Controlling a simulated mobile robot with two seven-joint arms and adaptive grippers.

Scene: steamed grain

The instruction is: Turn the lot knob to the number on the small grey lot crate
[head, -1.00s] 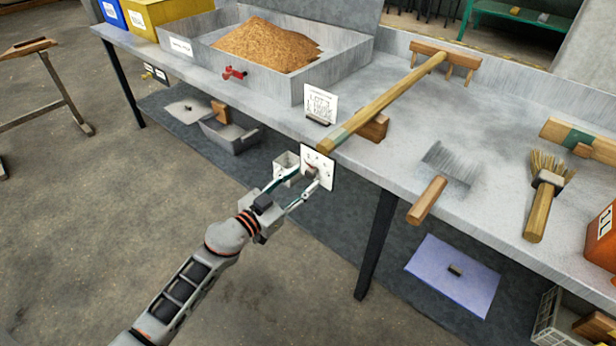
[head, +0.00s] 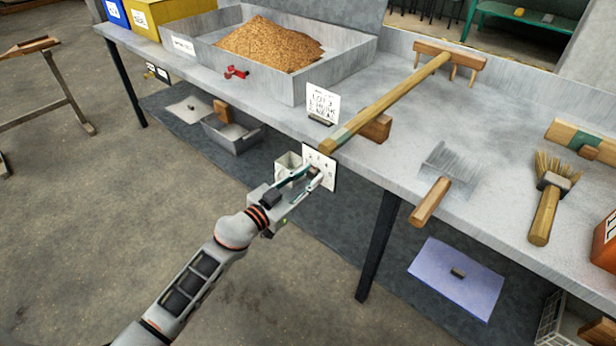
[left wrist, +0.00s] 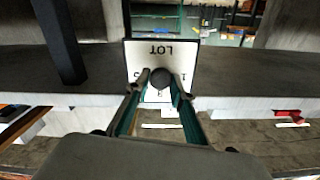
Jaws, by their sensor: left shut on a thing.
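The white lot plate (head: 326,157) hangs at the front edge of the bench. In the left wrist view the plate (left wrist: 146,58) appears upside down, with "LOT" and a few marks around a dark round knob (left wrist: 160,78). My left gripper (head: 314,174) reaches the plate from the front left. Its fingertips (left wrist: 160,86) are shut on the knob, one on each side. The knob's pointer and most numbers are hidden or too small to read. My right gripper is not in view.
A text card (head: 322,100) stands on the bench above the plate. A grain tray (head: 340,72) is behind. A grey bin (head: 235,140) and bench leg (head: 380,245) are below.

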